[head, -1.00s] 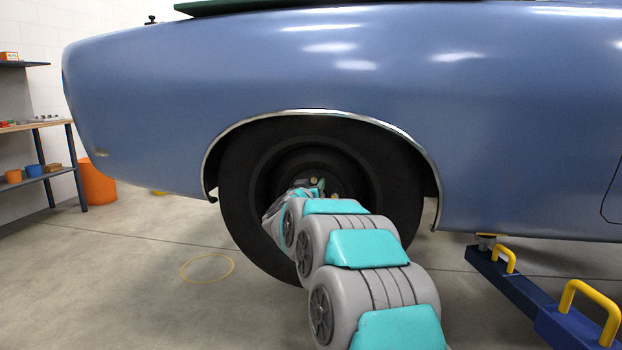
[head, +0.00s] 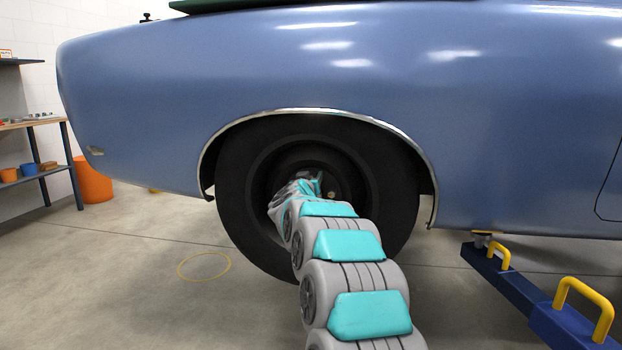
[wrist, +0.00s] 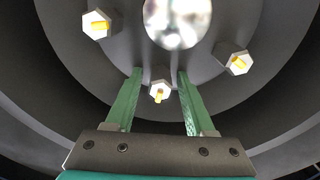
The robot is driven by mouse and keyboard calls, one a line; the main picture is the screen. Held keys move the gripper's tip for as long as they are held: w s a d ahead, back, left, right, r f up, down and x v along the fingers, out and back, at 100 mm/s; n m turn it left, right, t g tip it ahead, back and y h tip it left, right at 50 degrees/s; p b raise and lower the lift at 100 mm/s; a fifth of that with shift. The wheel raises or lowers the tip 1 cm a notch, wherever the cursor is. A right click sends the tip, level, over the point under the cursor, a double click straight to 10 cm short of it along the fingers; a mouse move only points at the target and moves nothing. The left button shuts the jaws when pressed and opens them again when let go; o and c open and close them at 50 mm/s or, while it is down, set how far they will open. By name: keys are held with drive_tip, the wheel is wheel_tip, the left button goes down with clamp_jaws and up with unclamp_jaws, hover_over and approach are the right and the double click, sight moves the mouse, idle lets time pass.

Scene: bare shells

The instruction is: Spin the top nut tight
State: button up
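The wheel (head: 238,205) sits in the car's arch, its dark rim mostly behind my arm. In the wrist view, my gripper (wrist: 159,72) has two green fingers spread apart, reaching toward the rim. A hex nut (wrist: 160,90) with a yellow stud end lies between the fingers in the picture, with a gap on each side. Two more nuts show at upper left (wrist: 97,24) and right (wrist: 238,63), around a bright hub centre (wrist: 177,18). I cannot tell which is the top nut. In the head view my gripper (head: 318,180) is at the rim; one nut (head: 331,195) shows beside it.
The blue car body (head: 320,70) overhangs the wheel. A blue lift arm with yellow handles (head: 583,295) stands at lower right. A yellow ring (head: 204,266) lies on the floor at left. An orange bin (head: 93,181) and shelving (head: 70,165) stand far left.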

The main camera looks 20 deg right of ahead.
clamp_jaws()
